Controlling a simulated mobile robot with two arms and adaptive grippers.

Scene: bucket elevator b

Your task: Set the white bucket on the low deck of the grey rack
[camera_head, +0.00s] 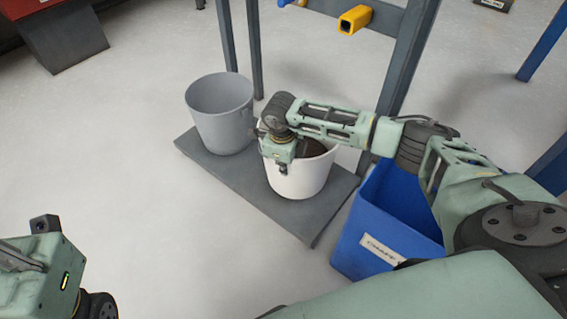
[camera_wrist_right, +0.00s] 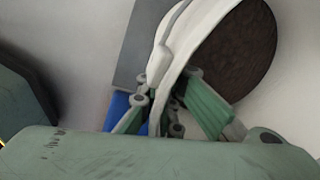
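The white bucket (camera_head: 300,182) stands upright on the low deck (camera_head: 312,228) of the grey rack, at the deck's near right end. I cannot tell whether its base bears fully on the deck. It has dark brown contents, seen in the right wrist view (camera_wrist_right: 238,55). My right gripper (camera_head: 283,168) is at the bucket's near left rim. In the right wrist view its fingers (camera_wrist_right: 165,110) lie on either side of the bucket wall and close in on it. My left gripper (camera_head: 70,285) is at the lower left, away from the bucket; its fingers are hidden.
A grey bucket (camera_head: 221,115) stands on the far left end of the deck. A blue bin (camera_head: 385,228) with a label is close right of the deck. The rack's posts (camera_head: 408,60) and a yellow part (camera_head: 354,19) rise behind. The floor left is clear.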

